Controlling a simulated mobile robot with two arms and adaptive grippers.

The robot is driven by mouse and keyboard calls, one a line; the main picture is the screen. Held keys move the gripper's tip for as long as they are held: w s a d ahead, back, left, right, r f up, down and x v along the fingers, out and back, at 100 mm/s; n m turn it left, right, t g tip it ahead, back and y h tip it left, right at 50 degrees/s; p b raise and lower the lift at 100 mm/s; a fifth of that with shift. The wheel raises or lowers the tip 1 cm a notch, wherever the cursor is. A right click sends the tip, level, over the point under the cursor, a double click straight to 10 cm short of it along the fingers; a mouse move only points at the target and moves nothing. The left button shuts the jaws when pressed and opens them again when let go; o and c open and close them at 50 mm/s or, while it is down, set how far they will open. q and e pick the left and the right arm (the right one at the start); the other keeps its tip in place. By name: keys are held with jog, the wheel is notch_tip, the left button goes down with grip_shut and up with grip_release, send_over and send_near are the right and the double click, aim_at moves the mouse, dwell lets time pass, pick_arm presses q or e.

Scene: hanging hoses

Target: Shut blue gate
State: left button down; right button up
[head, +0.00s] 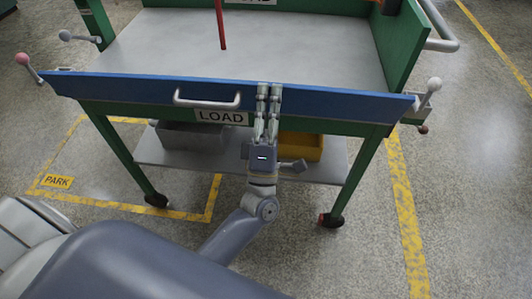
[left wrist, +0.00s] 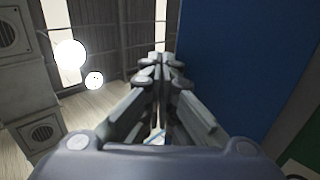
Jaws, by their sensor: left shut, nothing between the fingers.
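The blue gate (head: 330,102) is a long panel across the near side of the green cart, with a pale bar handle (head: 207,99) left of its middle. It stands upright along the tray's near edge. In the left wrist view the gate (left wrist: 235,70) fills the right side as a blue face. My left gripper (head: 269,90) is shut and empty, its fingers pointing up in front of the gate, right of the handle. I cannot tell whether the fingertips touch the gate. In the left wrist view the left gripper (left wrist: 160,65) is beside the blue face. My right gripper is not in view.
The cart's grey tray top (head: 250,45) is bare, with a red rod (head: 221,25) above it. Ball-ended levers (head: 431,88) and (head: 26,62), the latter pink-tipped, stand at the gate's ends. A yellow bin (head: 303,147) sits on the lower shelf. Floor around is open.

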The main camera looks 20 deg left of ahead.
aim_at(271, 85)
pick_arm(q)
jog(key=shift+w+a+r, duration=0.2)
jog(key=shift+w+r, duration=0.1)
jog(key=shift+w, duration=0.4)
jog(key=shift+w+a+r, duration=0.15)
jog(key=shift+w+r, duration=0.1)
jog(key=shift+w, duration=0.4)
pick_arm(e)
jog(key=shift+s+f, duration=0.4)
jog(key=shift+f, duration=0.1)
